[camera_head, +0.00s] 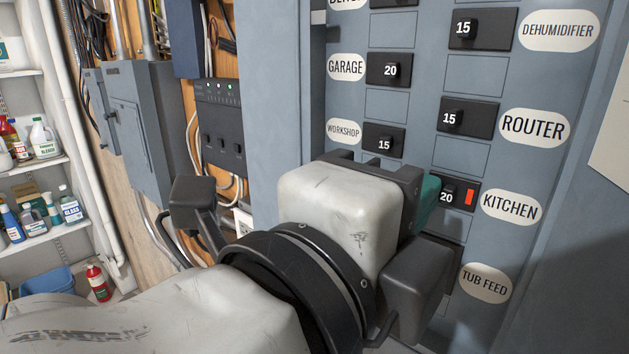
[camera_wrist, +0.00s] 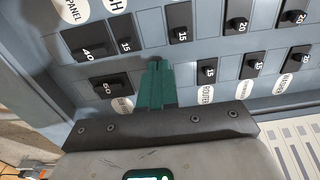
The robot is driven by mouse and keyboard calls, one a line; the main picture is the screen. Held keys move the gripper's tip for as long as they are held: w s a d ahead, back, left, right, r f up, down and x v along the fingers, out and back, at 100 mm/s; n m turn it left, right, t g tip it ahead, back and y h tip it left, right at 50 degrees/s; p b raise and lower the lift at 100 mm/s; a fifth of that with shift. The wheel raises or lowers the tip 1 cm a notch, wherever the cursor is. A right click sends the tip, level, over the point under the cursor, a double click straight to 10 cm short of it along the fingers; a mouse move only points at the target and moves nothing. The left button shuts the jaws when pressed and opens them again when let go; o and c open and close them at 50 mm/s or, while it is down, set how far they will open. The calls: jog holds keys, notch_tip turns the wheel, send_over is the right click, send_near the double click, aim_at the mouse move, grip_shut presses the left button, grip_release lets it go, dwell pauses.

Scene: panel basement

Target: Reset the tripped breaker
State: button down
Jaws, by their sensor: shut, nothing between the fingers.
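The kitchen breaker (camera_head: 458,194) is a black switch marked 20 on the grey panel, with an orange-red flag (camera_head: 469,197) at its right end. The KITCHEN label (camera_head: 511,207) is to its right. My gripper (camera_head: 431,192) has teal fingers, shut and empty, with the tips at the left end of this breaker. I cannot tell whether they touch it. In the wrist view the shut fingers (camera_wrist: 158,75) point at the panel and hide most of the spot between the 50 breaker (camera_wrist: 108,86) and the router's 15 breaker (camera_wrist: 207,70).
The router breaker (camera_head: 468,116) is above, the workshop breaker (camera_head: 384,139) to the upper left, and the TUB FEED label (camera_head: 485,283) below. A grey box (camera_head: 137,130), a black unit with green lights (camera_head: 219,125) and shelves of bottles (camera_head: 38,200) are at left.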

jog(key=shift+s+d, duration=0.25)
dwell(0.4)
jog(key=shift+w+a+b, duration=0.15)
jog(key=shift+b, duration=0.5)
jog(key=b+v, duration=0.3)
jog(key=v, duration=0.4)
dwell(0.7)
